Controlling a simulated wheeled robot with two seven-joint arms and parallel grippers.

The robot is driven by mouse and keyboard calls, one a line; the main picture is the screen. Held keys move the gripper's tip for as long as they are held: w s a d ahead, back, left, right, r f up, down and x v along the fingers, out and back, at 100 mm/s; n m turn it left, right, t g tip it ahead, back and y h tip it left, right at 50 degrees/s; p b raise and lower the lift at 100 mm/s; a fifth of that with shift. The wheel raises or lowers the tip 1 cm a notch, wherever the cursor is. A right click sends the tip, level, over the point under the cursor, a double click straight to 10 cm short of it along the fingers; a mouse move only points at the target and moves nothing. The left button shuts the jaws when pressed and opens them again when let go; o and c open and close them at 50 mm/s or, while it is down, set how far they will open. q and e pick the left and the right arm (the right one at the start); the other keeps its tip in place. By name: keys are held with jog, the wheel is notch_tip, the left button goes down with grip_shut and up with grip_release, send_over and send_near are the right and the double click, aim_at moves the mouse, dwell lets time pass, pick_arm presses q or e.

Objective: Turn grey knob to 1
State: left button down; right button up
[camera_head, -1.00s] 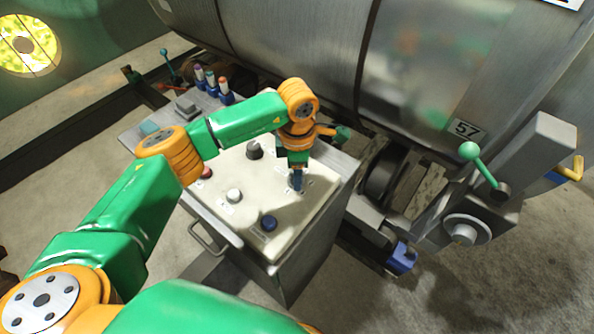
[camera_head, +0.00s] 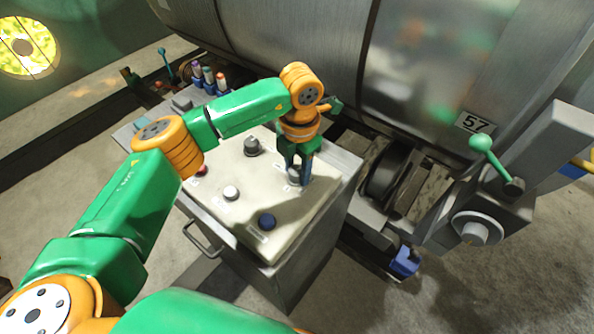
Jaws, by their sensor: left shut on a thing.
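A light control panel (camera_head: 262,205) tops a grey metal box. My left gripper (camera_head: 300,178) points down at the panel's right side, its two blue fingers shut on a grey knob (camera_head: 294,176). The fingers and their shadow partly hide this knob, and its marks and setting cannot be read. A second, dark grey knob (camera_head: 251,146) stands free at the back of the panel. My right gripper is not in view.
The panel also holds a white knob (camera_head: 231,193), a dark blue knob (camera_head: 267,222) and a red button (camera_head: 201,170). A large metal cylinder (camera_head: 300,40) lies close behind. A green-knobbed lever (camera_head: 481,144) stands to the right.

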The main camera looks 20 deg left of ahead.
aim_at(298, 170)
pick_arm(q)
jog(key=shift+w+n+b, duration=0.1)
jog(key=shift+n+b, duration=0.4)
jog(key=shift+n, duration=1.4)
jog(key=shift+r, duration=0.1)
jog(key=shift+c, duration=1.9)
grip_release()
jog(key=shift+r, duration=0.3)
notch_tip(298, 170, up, 6)
jog(key=shift+d+r+b, duration=0.15)
jog(key=shift+r+b, duration=0.05)
jog(key=shift+b, duration=0.65)
